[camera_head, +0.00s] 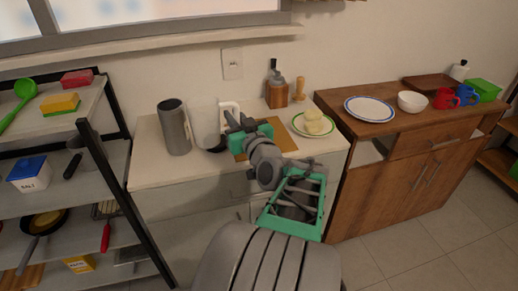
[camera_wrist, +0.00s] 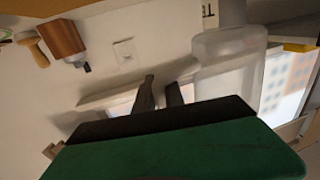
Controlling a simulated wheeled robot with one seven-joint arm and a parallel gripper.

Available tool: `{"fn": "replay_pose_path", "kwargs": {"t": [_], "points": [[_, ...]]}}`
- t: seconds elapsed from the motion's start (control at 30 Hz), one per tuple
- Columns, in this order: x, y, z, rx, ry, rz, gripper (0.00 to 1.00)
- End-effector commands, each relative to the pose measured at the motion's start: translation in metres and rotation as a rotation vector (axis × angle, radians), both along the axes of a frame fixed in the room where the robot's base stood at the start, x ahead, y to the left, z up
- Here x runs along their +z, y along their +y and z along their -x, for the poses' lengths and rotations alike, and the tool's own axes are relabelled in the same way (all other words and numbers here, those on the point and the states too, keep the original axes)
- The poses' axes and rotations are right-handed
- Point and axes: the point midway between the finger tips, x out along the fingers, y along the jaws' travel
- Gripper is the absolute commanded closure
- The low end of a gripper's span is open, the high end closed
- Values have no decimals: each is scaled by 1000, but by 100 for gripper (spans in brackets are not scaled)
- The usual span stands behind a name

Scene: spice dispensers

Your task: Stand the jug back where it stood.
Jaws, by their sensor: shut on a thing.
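The jug (camera_head: 204,124) is pale and see-through with a white handle. In the camera_head view it is over the left part of the white counter, right of a grey cylinder, and looks about upright. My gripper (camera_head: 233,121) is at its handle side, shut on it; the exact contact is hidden. In the camera_wrist view the clear jug (camera_wrist: 228,60) is right of my dark fingers (camera_wrist: 160,93), and the picture is turned over. A dark patch shows below the jug; I cannot tell if the jug touches the counter.
The grey cylinder (camera_head: 174,127) stands close on the jug's left. A wooden board (camera_head: 284,135) lies under my gripper. The counter's front left (camera_head: 155,175) is clear. A shelf rack (camera_head: 98,150) is at left.

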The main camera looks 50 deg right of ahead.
Motion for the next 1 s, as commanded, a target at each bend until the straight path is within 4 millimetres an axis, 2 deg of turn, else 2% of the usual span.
{"fn": "replay_pose_path", "kwargs": {"t": [0.03,0.13,0.23,0.37,0.47,0.73,0.9,1.0], "points": [[-2,-26,23,-82,-3,10,100],[10,-63,65,-218,-3,9,100],[20,-85,96,-315,-2,6,100],[28,-98,117,-378,-1,2,100],[24,-109,111,-383,1,-4,100],[-10,-162,58,-380,3,-4,100],[-49,-186,36,-382,3,-4,100],[-60,-195,29,-383,1,0,100]]}}
